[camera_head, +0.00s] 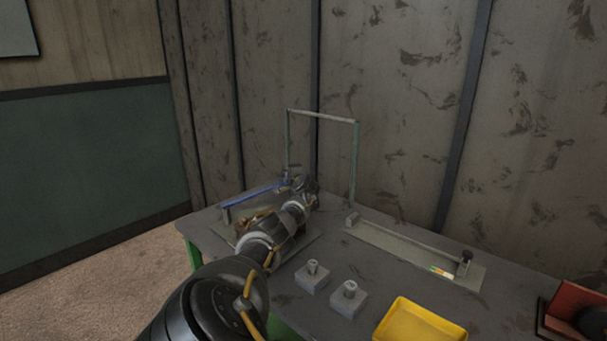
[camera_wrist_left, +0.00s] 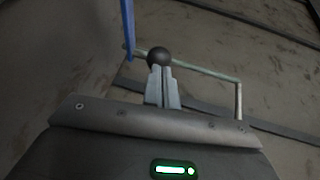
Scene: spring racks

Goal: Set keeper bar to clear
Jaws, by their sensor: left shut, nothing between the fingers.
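A blue bar (camera_head: 252,195) stands above a plate (camera_head: 222,232) at the table's left and reaches toward my left gripper (camera_head: 302,184). The blue bar also shows at the top of the left wrist view (camera_wrist_left: 128,22). There, a round black knob (camera_wrist_left: 160,57) sits right at the tips of my left gripper (camera_wrist_left: 162,75). The fingers are together with nothing between them; I cannot tell whether they touch the knob. A second plate (camera_head: 385,238) at right carries a long grey bar (camera_head: 405,237) with a dark knob (camera_head: 466,257) and a small coloured mark (camera_head: 440,271). I cannot tell which bar is the keeper bar. My right gripper is out of view.
An upright frame (camera_head: 322,116) with green posts stands behind my gripper. Two grey blocks with pegs (camera_head: 313,277) (camera_head: 348,299) and a yellow tray (camera_head: 402,306) are at the table's front. A red and black object (camera_head: 575,310) is at far right. A wall stands close behind.

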